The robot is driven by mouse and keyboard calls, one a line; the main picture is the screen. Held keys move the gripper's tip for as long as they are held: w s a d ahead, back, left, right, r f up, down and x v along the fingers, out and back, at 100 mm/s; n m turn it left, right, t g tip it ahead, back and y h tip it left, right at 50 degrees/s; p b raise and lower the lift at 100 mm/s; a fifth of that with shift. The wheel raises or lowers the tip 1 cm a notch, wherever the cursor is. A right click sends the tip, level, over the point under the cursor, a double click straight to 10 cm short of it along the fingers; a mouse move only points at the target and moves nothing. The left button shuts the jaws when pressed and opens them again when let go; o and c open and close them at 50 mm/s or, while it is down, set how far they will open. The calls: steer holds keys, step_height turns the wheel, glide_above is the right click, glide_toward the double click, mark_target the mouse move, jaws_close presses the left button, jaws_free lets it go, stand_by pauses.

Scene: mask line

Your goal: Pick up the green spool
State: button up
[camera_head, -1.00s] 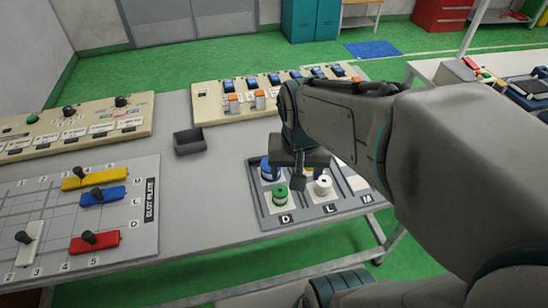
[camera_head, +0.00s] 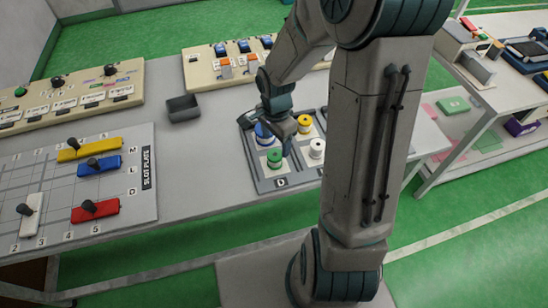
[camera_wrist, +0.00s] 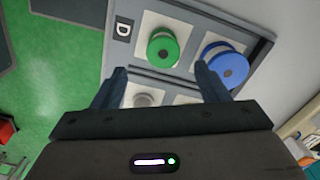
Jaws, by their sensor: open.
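The green spool (camera_head: 274,158) stands upright in the front-left cell of a grey tray (camera_head: 301,181), near the D label. My gripper (camera_head: 286,147) is over the tray, just behind and right of the green spool in the head view. In the wrist view the green spool (camera_wrist: 163,47) lies just beyond the gap between my two fingertips (camera_wrist: 161,68), apart from both. The jaws are open and empty. The blue spool (camera_wrist: 225,62) is beside the right fingertip. In the head view my gripper hides part of the tray.
A white spool (camera_head: 317,148) and a yellow spool (camera_head: 304,121) share the tray. A small dark open box (camera_head: 183,108) stands left of it. The slot plate (camera_head: 140,200) with coloured sliders is at left, control panels behind. Table between plate and tray is clear.

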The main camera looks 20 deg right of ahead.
mark_target(275, 154)
steer(key=shift+w+f+p, duration=0.2)
steer(key=shift+f+p, duration=0.1)
steer(key=shift+f, duration=4.1)
steer(key=c, duration=1.1)
steer(key=shift+r, duration=0.1)
